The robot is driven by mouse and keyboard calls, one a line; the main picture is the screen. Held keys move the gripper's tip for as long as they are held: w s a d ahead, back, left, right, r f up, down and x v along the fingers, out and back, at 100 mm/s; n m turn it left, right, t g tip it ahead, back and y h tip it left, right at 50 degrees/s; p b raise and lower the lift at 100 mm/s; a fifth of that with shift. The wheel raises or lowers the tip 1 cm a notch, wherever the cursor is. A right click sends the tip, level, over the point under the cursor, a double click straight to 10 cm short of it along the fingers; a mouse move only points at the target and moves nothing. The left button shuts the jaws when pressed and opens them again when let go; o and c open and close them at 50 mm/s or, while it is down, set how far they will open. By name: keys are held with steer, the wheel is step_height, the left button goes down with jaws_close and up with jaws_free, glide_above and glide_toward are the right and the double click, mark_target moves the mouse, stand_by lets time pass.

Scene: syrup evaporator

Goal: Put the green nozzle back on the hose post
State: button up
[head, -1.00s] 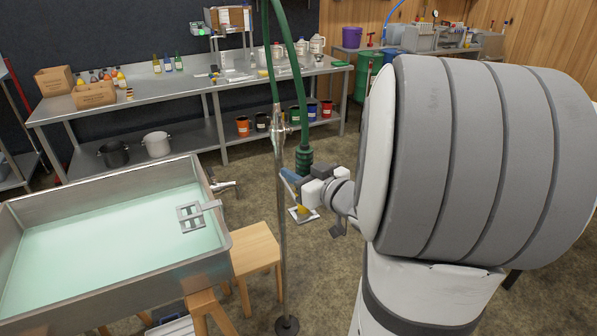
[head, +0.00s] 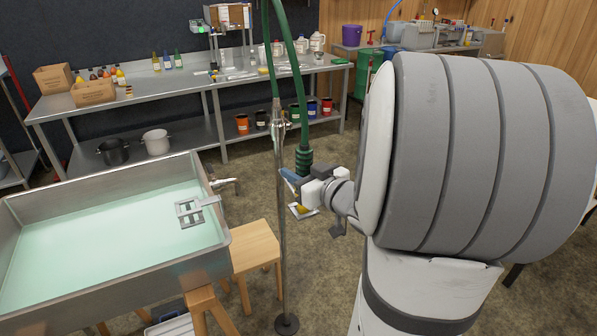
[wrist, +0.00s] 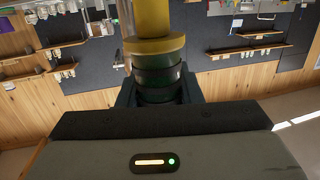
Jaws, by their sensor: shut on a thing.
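The hose post (head: 282,220) stands upright on a round base, with a metal holder (head: 279,125) on its upper part. The green hose (head: 292,50) loops down to the green nozzle (head: 304,158), which hangs upright just right of the post. My gripper (head: 298,184) is shut on the nozzle below its ribbed green collar. A yellow part (head: 303,209) shows beneath the gripper. In the wrist view the nozzle (wrist: 158,75) sits between both dark fingers, with its yellow end (wrist: 152,20) beyond them. The nozzle is apart from the holder.
A metal evaporator pan (head: 110,225) with pale green liquid is at the left, and a wooden stool (head: 255,248) stands between it and the post. A long metal workbench (head: 180,85) runs behind. The floor behind the post is clear.

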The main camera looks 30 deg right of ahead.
steer(key=shift+f+b, duration=1.35)
steer(key=shift+f, duration=0.3)
stand_by(0.8)
steer(key=o, duration=1.2)
